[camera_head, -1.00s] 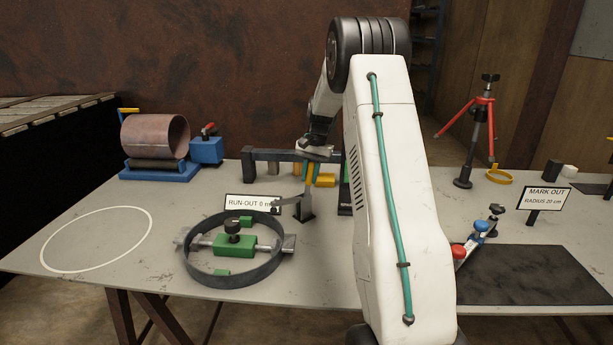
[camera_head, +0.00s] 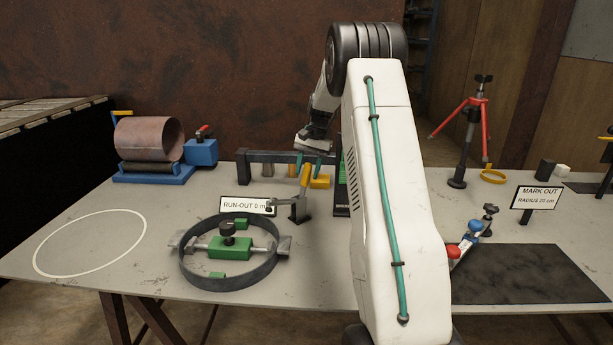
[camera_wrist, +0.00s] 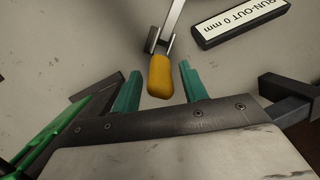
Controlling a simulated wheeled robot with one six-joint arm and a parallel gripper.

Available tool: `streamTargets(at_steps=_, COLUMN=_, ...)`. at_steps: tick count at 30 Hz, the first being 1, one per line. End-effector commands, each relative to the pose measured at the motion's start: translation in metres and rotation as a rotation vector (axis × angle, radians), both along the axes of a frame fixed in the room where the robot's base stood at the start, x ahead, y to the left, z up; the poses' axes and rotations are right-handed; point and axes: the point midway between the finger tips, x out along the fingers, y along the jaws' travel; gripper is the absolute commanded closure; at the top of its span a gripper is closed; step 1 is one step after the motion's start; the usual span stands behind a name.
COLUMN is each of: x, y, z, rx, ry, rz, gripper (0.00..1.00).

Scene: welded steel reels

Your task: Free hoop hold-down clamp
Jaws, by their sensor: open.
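The hold-down clamp (camera_head: 300,207) stands behind the right side of the dark steel hoop (camera_head: 187,262). Its arm reaches left toward the hoop's rim; I cannot tell whether the tip touches. Its yellow handle (camera_head: 305,175) points up. In the wrist view the yellow handle (camera_wrist: 160,78) lies between the teal fingers of my gripper (camera_wrist: 160,70), with a gap on each side. My gripper (camera_head: 315,161) is open and holds nothing. The hoop lies around a green fixture (camera_head: 230,248) with a black knob.
The RUN-OUT sign (camera_head: 240,205) stands behind the hoop, left of the clamp. A dark bar frame (camera_head: 265,156) and yellow block (camera_head: 320,182) are behind the clamp. Blue rollers with a rusty cylinder (camera_head: 147,138) stand back left. The table's left front, with a white circle, is clear.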

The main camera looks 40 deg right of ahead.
Motion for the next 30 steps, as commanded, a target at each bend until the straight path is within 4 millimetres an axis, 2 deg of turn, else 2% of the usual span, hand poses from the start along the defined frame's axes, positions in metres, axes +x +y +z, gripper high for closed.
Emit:
streamTargets(at_steps=3, x=0.000, y=-0.007, z=0.022, rx=-0.002, ry=-0.002, rz=-0.001, gripper=0.57)
streamTargets(at_steps=9, x=-0.001, y=-0.014, z=0.046, rx=-0.002, ry=-0.001, rz=-0.001, gripper=0.57)
streamTargets(at_steps=19, x=-0.002, y=-0.016, z=0.052, rx=0.000, ry=0.000, rz=-0.001, gripper=0.57)
streamTargets(at_steps=20, x=-0.002, y=-0.016, z=0.052, rx=0.000, ry=0.000, rz=-0.001, gripper=0.62)
streamTargets(at_steps=22, x=0.000, y=-0.013, z=0.052, rx=0.000, ry=0.000, rz=0.003, gripper=0.82)
streamTargets(at_steps=24, x=0.007, y=-0.003, z=0.053, rx=-0.002, ry=-0.001, rz=0.022, gripper=1.00)
streamTargets(at_steps=26, x=0.018, y=0.014, z=0.057, rx=-0.005, ry=-0.006, rz=0.052, gripper=1.00)
streamTargets(at_steps=30, x=0.040, y=0.078, z=0.063, rx=-0.056, ry=0.030, rz=0.196, gripper=1.00)
